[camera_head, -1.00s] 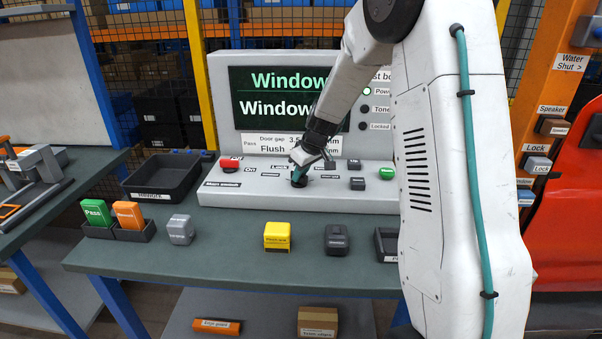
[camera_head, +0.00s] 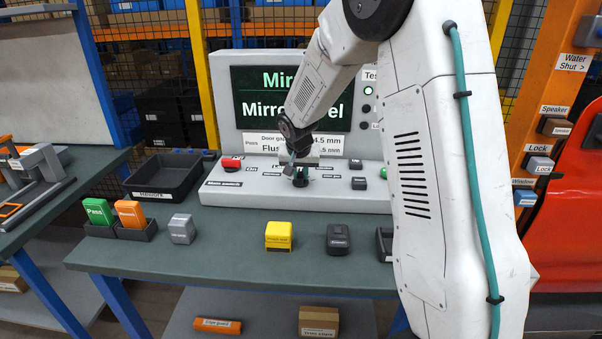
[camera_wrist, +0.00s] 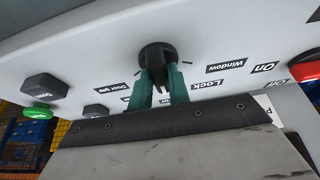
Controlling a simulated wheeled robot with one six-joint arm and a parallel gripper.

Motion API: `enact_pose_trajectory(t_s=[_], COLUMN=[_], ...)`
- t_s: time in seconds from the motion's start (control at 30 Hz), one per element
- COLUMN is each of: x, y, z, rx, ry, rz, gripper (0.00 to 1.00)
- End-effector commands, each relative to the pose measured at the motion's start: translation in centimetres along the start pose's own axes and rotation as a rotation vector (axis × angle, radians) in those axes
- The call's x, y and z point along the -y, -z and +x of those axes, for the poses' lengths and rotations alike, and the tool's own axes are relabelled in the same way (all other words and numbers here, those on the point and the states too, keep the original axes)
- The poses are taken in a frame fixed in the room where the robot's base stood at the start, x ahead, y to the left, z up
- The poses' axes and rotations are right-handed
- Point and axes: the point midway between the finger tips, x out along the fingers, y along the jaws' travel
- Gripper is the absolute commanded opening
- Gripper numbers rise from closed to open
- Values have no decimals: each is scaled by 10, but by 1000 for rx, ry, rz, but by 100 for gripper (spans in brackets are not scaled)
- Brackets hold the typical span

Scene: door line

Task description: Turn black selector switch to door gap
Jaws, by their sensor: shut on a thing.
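The black selector switch (camera_wrist: 155,55) stands on the sloped front of the grey test console. In the wrist view, teal fingers of my gripper (camera_wrist: 160,82) are on either side of its handle, shut on it. The console is upside down there, with labels Window (camera_wrist: 225,68), Lock (camera_wrist: 206,82) and Door gap (camera_wrist: 106,88) around the switch. In the head view my gripper (camera_head: 301,171) points down at the switch (camera_head: 300,183), largely hiding it. The screen (camera_head: 275,97) reads "Mir…" above "Mirro…vel", partly hidden by my arm. Which label the handle points at is unclear.
A red main switch (camera_head: 231,163) sits at the console's left. A green button (camera_wrist: 38,113) and dark buttons (camera_wrist: 45,87) are on the other side. A dark tray (camera_head: 163,178), yellow block (camera_head: 278,236) and several small blocks stand on the bench.

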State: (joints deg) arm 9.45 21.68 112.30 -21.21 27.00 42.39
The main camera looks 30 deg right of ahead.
Motion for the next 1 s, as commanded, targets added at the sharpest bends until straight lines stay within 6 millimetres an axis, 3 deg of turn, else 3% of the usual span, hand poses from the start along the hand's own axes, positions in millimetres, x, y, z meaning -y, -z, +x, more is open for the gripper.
enact_pose_trajectory(t_s=[1.0], x=[7], y=[2], z=[1], rx=[3], ry=[-344], rz=[834], gripper=[0])
